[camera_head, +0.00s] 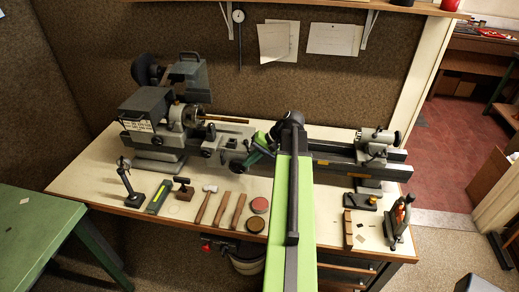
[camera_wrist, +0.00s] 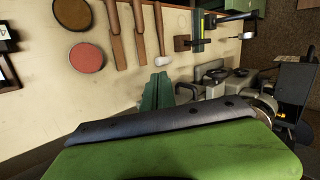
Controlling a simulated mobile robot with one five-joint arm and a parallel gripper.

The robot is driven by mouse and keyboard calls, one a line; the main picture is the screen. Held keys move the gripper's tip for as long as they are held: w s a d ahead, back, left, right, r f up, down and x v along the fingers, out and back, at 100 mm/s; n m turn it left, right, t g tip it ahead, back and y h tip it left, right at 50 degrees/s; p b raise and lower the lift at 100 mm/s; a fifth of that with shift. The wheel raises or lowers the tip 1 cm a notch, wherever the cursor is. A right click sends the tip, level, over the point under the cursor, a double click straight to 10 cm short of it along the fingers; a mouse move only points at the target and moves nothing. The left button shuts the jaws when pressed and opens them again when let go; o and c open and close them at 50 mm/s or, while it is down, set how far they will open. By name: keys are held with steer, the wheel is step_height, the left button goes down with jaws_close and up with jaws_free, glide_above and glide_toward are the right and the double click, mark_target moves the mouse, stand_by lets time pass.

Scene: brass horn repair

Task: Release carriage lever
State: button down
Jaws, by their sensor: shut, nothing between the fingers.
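The grey lathe carriage (camera_head: 226,138) sits on the lathe bed, with small handles and knobs on its front. I cannot tell which of these is the release lever. In the wrist view, grey carriage parts with round handwheels (camera_wrist: 238,76) show at the right. My arm hides part of the lathe bed right of the carriage.
A hammer (camera_head: 206,204), wooden tools, round tins (camera_head: 260,205) and a dial stand (camera_head: 130,184) line the bench's front edge (camera_head: 75,201). The tailstock (camera_head: 376,143) stands at right. A green table (camera_head: 30,225) is at left.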

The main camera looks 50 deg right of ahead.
steer(key=s+d+r+m+t, duration=0.2)
steer(key=s+d+r+t, duration=0.1)
steer(key=s+d, duration=0.6)
steer(key=d+r, duration=0.1)
steer(key=d, duration=0.2)
steer(key=shift+s+d+r+m+t+h, duration=0.25)
steer(key=shift+d+r+m+t+h, duration=0.05)
steer(key=shift+d+r+m, duration=0.1)
steer(key=b, duration=0.5)
glide_toward(248, 148)
step_height(248, 148, down, 5)
steer(key=w+a, duration=0.2)
steer(key=shift+s+a+f, duration=0.1)
steer(key=shift+s+a, duration=0.1)
steer(key=shift+s, duration=0.1)
